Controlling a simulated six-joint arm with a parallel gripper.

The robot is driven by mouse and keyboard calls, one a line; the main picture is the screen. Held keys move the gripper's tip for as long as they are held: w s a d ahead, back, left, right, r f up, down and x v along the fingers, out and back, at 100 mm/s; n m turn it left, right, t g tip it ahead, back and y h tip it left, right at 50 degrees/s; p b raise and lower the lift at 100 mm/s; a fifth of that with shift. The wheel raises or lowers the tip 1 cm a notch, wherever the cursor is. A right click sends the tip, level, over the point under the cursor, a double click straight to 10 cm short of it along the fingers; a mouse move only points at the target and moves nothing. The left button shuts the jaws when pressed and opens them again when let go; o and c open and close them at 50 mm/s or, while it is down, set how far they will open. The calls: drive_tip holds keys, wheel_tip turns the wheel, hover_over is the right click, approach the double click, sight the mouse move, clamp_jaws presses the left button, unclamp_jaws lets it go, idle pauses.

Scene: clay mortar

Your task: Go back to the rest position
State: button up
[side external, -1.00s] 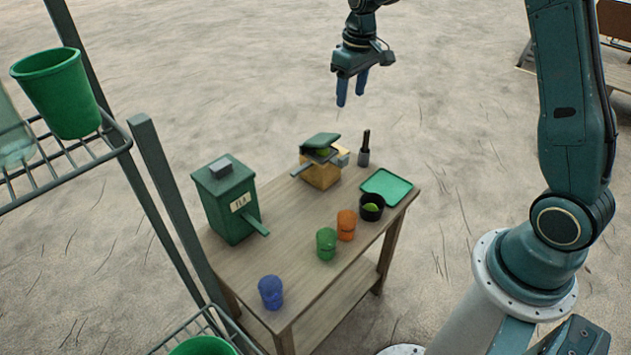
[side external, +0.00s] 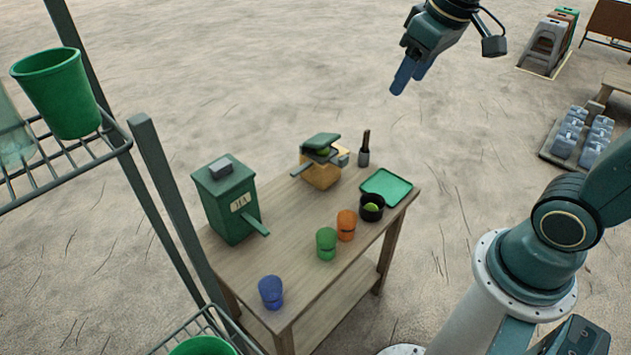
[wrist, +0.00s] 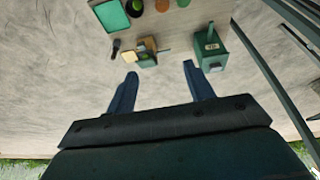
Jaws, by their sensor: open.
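My gripper (side external: 408,76) is open and empty, high in the air beyond and above the back right of the wooden table (side external: 290,270). In the wrist view its two blue fingers (wrist: 158,82) are spread with nothing between them. They touch nothing on the table.
On the table stand a green box dispenser (side external: 226,205), a yellow device with a green lid (side external: 320,174), a dark-handled tool (side external: 365,150), a green tray (side external: 387,186), a black bowl (side external: 371,212), and orange (side external: 346,225), green (side external: 326,243) and blue (side external: 271,292) cups. A rack (side external: 120,135) stands left.

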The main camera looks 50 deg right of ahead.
drive_tip(key=s+a+f+t, duration=0.1)
drive_tip(key=s+a, duration=0.1)
drive_tip(key=s, duration=0.9)
drive_tip(key=shift+s+a+t, duration=0.2)
drive_tip(key=shift+t, duration=0.1)
